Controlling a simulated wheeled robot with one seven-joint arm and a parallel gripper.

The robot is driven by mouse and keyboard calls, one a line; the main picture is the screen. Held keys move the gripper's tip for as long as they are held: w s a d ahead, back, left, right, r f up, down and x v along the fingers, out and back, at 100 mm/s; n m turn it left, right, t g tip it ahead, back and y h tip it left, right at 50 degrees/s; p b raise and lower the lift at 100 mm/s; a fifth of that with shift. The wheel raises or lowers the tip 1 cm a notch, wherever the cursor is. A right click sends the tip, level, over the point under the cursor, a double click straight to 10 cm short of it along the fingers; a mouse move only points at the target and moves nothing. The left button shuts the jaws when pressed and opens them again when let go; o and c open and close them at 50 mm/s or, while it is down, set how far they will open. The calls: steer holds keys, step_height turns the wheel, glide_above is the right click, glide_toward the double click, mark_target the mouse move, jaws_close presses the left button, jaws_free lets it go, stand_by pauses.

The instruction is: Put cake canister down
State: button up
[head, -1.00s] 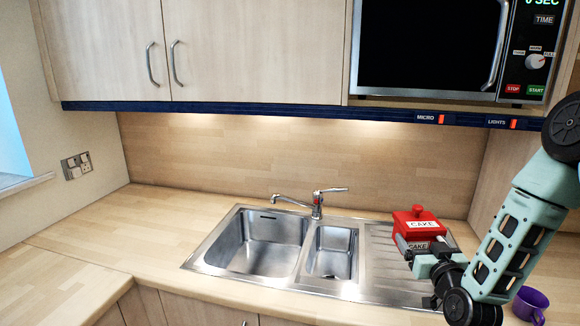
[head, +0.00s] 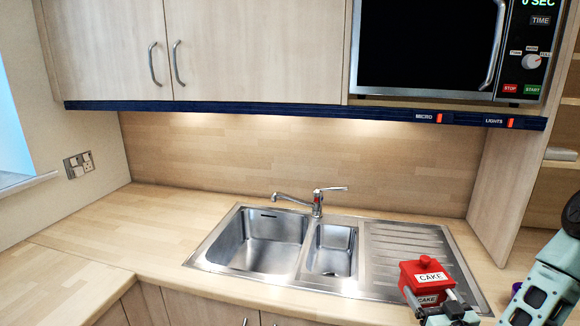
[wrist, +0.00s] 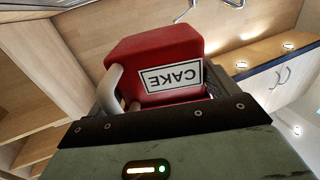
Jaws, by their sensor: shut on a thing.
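The cake canister (head: 426,276) is red with a lid, a knob on top and white CAKE labels. It shows at the lower right of the head view, in front of the sink's drainboard. My gripper (head: 437,306) is shut on the canister and holds it upright. In the wrist view the canister (wrist: 155,60) fills the space beyond my gripper (wrist: 155,105), with its label upside down. The canister's underside is hidden, so I cannot tell from the head view whether it touches anything below.
A steel sink (head: 262,240) with a tap (head: 316,200) and a ridged drainboard (head: 405,240) is set in the wooden worktop (head: 150,225). The worktop left of the sink is clear. A microwave (head: 435,50) and cupboards (head: 210,45) hang above. Open shelves (head: 555,185) stand at right.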

steer(key=s+a+f+h, duration=0.1)
steer(key=s+a+f, duration=0.1)
steer(key=s+f, duration=0.6)
step_height(320, 180, down, 8)
steer(key=s+m+b, duration=0.1)
steer(key=b, duration=0.9)
steer(key=shift+s+d, duration=0.15)
steer(key=shift+s, duration=0.2)
steer(key=shift+r, duration=0.1)
steer(key=shift+r, duration=0.1)
